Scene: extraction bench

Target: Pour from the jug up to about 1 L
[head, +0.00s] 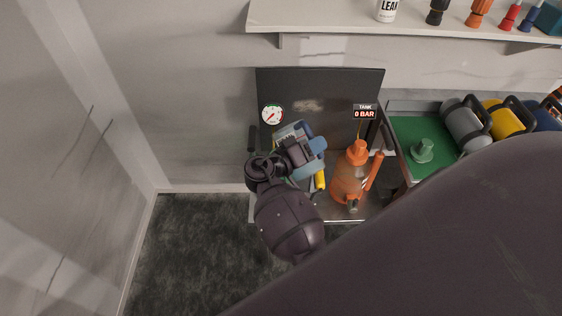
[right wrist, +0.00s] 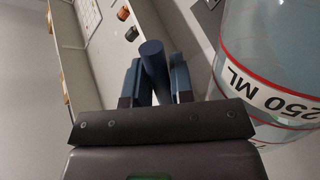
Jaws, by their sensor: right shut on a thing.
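My right gripper (head: 308,150) is over the left part of the bench in the head view, shut on the blue handle of the jug. In the right wrist view, the blue handle (right wrist: 154,65) stands between the two fingers. The jug's clear body (right wrist: 270,60) is to the right of them, with red lines and a tilted "250 ML" mark. In the head view, the gripper and wrist hide most of the jug, so its fill level cannot be told. An orange translucent vessel (head: 348,177) with an orange cap stands to the gripper's right. My left gripper is not in view.
A dark back panel (head: 320,90) carries a round gauge (head: 272,115) and a "TANK 0 BAR" display (head: 365,112). A yellow item (head: 320,181) is partly hidden beside my wrist. To the right, a green surface (head: 408,130) adjoins grey and yellow canisters (head: 505,117). A shelf (head: 350,17) runs above.

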